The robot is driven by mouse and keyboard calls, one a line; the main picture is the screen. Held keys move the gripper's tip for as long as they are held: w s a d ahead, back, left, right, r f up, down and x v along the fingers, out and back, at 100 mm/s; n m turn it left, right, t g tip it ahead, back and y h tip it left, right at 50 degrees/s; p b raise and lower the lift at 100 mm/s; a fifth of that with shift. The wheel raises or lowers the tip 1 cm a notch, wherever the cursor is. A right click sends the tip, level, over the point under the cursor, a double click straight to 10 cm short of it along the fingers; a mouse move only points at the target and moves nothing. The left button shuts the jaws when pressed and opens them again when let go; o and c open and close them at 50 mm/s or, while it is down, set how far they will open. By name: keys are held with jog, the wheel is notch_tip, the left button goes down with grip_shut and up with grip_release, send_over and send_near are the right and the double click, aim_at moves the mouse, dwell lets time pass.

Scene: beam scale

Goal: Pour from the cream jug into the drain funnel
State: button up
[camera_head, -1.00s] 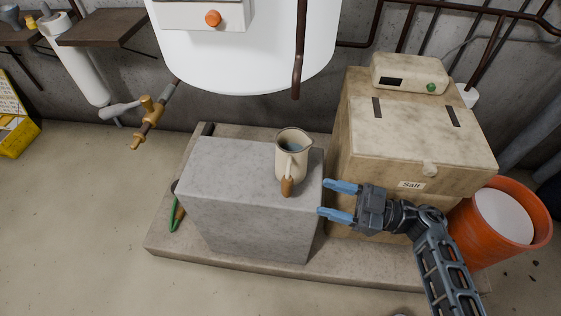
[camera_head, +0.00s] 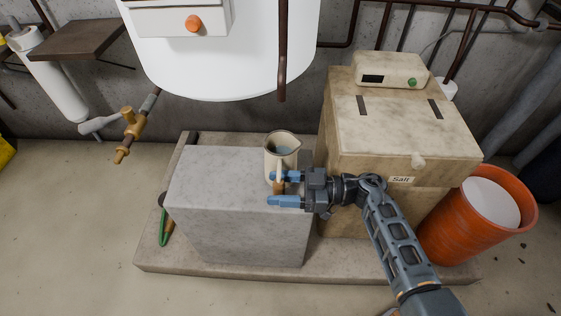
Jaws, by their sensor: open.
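The cream jug (camera_head: 282,147) stands upright on the grey block, near its right end, with dark bluish liquid visible inside. Its brown-tipped handle faces the front. My gripper (camera_head: 287,188) is open at the handle, with blue fingers pointing left. One finger is on the far side near the jug's body and the other is on the near side. The handle shows between them, partly hidden; I cannot tell whether they touch it. A grey cup-like top (camera_head: 24,38) on a white pipe at the upper left looks like the drain funnel.
The grey block (camera_head: 225,185) stands on a low plinth. A salt box (camera_head: 405,135) is close to its right, beside my arm. An orange bin (camera_head: 460,235) stands farther right. A white tank (camera_head: 220,65) hangs behind, and a brass tap (camera_head: 130,122) juts out at left.

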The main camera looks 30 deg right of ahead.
jog(key=shift+w+a, duration=0.15)
jog(key=shift+a, duration=0.05)
jog(key=shift+c, duration=0.4)
grip_shut()
